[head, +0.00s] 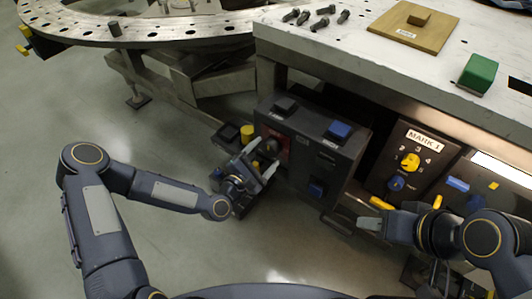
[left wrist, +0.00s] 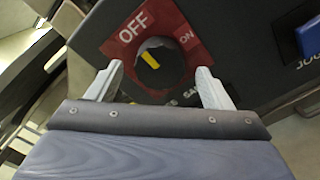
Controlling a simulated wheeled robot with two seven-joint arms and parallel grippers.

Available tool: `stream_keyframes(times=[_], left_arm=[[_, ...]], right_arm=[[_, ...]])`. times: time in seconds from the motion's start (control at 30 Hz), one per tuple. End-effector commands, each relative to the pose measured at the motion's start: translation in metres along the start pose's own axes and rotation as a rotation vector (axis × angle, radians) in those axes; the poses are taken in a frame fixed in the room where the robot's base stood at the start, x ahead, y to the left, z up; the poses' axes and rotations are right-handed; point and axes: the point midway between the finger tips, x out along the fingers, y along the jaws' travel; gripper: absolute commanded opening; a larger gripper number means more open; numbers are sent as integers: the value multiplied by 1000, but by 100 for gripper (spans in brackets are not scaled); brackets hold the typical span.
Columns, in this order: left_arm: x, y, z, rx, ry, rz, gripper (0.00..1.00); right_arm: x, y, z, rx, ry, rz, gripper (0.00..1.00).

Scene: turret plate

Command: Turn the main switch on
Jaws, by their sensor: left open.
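The main switch is a round black knob (left wrist: 155,62) with a yellow pointer on a red plate (left wrist: 185,38) marked OFF and ON. The pointer points up and left, toward OFF. In the head view the knob (head: 271,146) is on the left of the dark control box. My left gripper (head: 264,157) is open in front of it. In the left wrist view its fingers (left wrist: 159,69) stand apart on either side of the knob, with no clear contact visible. My right gripper (head: 380,216) is at the lower right, away from the switch; its opening is unclear.
The control box (head: 302,138) also carries a blue switch (head: 339,130). A MARK 1 panel (head: 408,160) with a yellow knob (head: 410,160) stands to its right. The bench top (head: 345,52) overhangs them, holding bolts (head: 320,24) and a green block (head: 478,73). The floor at left is clear.

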Motion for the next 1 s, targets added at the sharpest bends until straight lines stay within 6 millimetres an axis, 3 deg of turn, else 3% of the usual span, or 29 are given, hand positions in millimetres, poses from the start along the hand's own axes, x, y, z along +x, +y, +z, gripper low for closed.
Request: stream_keyframes(times=[0.13, 0.43, 0.77, 1.0], left_arm=[[12, 0, 1, 0, -1, 0, 74], [14, 0, 0, 0, 0, -1, 72], [14, 0, 0, 0, 0, -1, 29], [13, -1, 0, 21, 0, -1, 29]], right_arm=[[0, 0, 0, 0, 0, 0, 36], [0, 0, 0, 0, 0, 0, 36], [0, 0, 0, 0, 0, 0, 36], [2, 1, 1, 0, 0, 0, 36]])
